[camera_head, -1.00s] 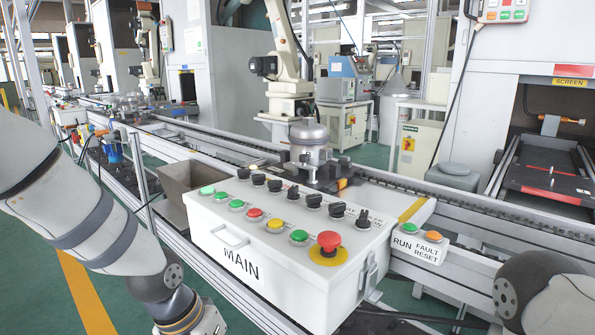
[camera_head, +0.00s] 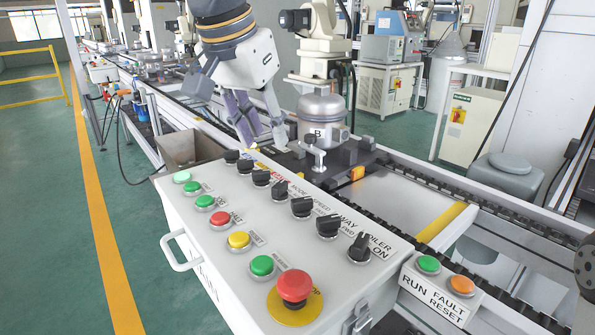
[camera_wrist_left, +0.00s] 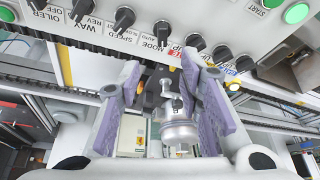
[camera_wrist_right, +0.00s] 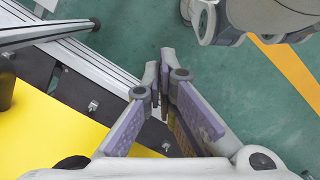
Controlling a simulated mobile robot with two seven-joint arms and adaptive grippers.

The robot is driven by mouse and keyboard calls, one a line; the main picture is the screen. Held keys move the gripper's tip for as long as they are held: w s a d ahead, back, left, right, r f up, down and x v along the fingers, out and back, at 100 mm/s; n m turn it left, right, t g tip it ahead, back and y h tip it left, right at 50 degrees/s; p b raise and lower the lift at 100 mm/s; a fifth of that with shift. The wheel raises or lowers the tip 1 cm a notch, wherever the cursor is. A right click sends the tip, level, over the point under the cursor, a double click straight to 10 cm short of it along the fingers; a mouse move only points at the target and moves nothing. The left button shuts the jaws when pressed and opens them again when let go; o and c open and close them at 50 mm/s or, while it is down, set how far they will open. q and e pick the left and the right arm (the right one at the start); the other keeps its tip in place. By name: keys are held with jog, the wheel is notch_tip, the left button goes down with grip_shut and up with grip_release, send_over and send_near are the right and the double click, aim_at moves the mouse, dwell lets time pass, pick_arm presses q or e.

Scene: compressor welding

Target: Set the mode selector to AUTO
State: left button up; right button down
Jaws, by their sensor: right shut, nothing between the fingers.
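The mode selector (camera_head: 280,190) is a black rotary knob in the back row of the white MAIN control box, beside its MODE label. It also shows near the top of the left wrist view (camera_wrist_left: 161,32). I cannot make out which position it points to. My left gripper (camera_head: 262,140) is open and empty, above and behind the box's back edge, apart from the knobs. In the left wrist view its fingers (camera_wrist_left: 160,78) spread wide, with the knob row beyond. My right gripper (camera_wrist_right: 160,95) is shut and empty, away from the box over the floor.
Other black knobs, including the speed knob (camera_head: 302,206), stand close on both sides. A red emergency button (camera_head: 294,287) and coloured push buttons line the front. A metal compressor (camera_head: 323,115) sits on the conveyor just right of my left gripper.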

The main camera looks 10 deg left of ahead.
aim_at(279, 184)
pick_arm(q)
jog(key=x, duration=1.1)
jog(key=shift+s+a+f, duration=0.15)
jog(key=shift+a+f, duration=0.05)
jog(key=shift+a, duration=0.1)
jog(key=shift+c, duration=0.5)
grip_shut()
